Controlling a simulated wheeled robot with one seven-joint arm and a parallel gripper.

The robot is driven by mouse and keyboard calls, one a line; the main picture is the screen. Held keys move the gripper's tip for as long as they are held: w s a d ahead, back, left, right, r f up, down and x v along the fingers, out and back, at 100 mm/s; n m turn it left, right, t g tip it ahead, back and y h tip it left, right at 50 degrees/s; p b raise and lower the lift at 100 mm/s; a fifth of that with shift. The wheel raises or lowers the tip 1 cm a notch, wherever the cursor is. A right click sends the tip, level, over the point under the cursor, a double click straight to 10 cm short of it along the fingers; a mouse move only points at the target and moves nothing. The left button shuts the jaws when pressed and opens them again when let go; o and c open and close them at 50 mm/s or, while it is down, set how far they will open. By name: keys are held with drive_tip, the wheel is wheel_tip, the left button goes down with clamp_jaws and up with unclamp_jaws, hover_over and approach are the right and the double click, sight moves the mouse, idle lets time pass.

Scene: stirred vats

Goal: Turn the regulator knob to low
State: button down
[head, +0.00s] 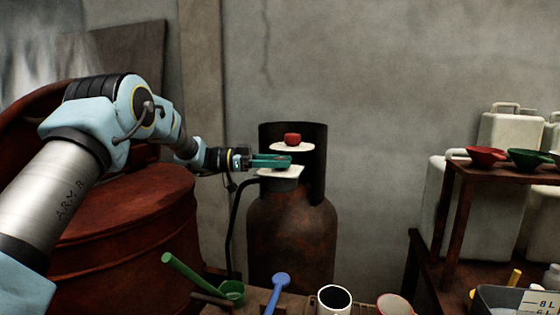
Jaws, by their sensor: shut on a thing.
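A rusty gas cylinder (290,235) stands upright by the wall. A red knob (292,139) sits on a round white plate (291,147) at its top. A lower white plate (281,171) lies just below and in front, with a dark hose running down from near it. My gripper (285,161) reaches in from the left, level, with its green fingers just over the lower plate and below the red knob, apart from it. The fingers are shut on what appears to be the regulator knob, which they hide. I cannot read any marks on the plates.
A dark curved guard (318,160) stands behind the knobs. A large rusty vat (125,225) is at left under my arm. A green ladle (232,291), blue spoon (281,280) and white mug (334,299) are in front. A shelf (500,172) with bowls is at right.

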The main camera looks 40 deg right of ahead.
drive_tip(key=shift+c, duration=1.6)
unclamp_jaws()
drive_tip(key=b+v, duration=0.3)
drive_tip(key=v, duration=0.7)
drive_tip(key=shift+w+a, duration=0.25)
drive_tip(key=shift+r, duration=0.1)
